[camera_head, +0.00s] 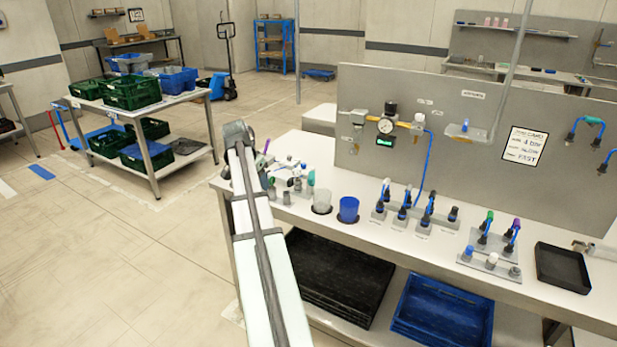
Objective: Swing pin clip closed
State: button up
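I cannot pick out the pin clip with certainty; the bench fittings are too small to tell apart. A cluster of small grey fittings (290,180) with teal, white and purple parts stands at the left end of the bench, just right of my arm. Several small stands with blue and dark fittings (404,203) stand mid-bench. Another group with green, purple and blue parts (490,240) is further right. My arm rises from the bottom edge to the bench's left end. My gripper is not visible; the arm's far end may hide it.
The white bench (350,235) has an upright grey panel (560,185) behind it, with a gauge (386,126) and a blue hose. A clear cup (322,200), blue cup (348,209) and black tray (562,268) stand on it. Black (335,258) and blue (440,305) crates lie below.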

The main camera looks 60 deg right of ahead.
aim_at(310, 179)
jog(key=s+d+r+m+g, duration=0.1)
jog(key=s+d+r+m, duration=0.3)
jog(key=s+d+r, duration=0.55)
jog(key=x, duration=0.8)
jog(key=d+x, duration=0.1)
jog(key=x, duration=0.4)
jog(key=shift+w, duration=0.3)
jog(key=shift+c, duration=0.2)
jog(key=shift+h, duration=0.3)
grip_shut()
